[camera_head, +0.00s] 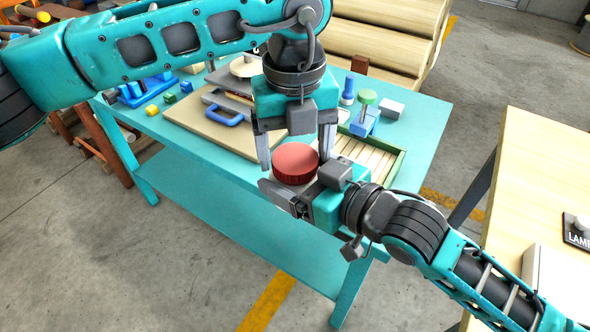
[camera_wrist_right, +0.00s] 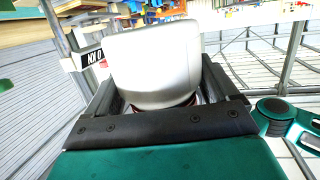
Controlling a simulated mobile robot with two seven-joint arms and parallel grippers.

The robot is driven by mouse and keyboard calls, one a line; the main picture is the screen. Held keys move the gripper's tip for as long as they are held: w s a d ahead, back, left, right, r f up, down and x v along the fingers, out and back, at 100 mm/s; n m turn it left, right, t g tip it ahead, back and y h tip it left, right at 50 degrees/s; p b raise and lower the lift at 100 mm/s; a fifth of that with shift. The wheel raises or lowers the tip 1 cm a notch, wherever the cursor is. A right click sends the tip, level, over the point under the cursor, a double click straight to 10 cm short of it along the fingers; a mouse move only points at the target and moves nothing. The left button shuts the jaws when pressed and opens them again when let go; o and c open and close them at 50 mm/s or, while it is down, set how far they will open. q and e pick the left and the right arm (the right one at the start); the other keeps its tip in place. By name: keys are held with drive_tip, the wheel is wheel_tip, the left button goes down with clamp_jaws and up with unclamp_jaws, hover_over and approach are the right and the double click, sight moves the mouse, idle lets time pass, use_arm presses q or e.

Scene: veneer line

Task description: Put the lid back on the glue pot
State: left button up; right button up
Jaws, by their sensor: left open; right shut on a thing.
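A red, ribbed round lid (camera_head: 295,163) shows at the middle of the head view, its top facing up. My left gripper (camera_head: 296,158) points down with its fingers open on either side of the lid. My right gripper (camera_head: 287,194) comes in from the lower right and is shut just below the lid. In the right wrist view, a smooth whitish glue pot (camera_wrist_right: 157,65) stands between its fingers, with a dark red strip at its lower edge. The head view hides the pot's body. I cannot tell whether the lid is fully seated.
Behind is a teal table (camera_head: 420,130) with a wooden board (camera_head: 195,125), a blue-handled tool (camera_head: 225,115), a slatted tray (camera_head: 365,155) and small blocks. A wooden table (camera_head: 530,190) stands at the right. Both grippers are close together near the teal table's front edge.

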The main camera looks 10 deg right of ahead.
use_arm(q)
drive_tip(key=shift+f, duration=0.15)
drive_tip(key=c, duration=0.9)
drive_tip(key=shift+m, duration=1.6)
drive_tip(key=o, duration=1.2)
drive_tip(key=shift+c, duration=0.2)
drive_tip(key=shift+r, duration=2.3)
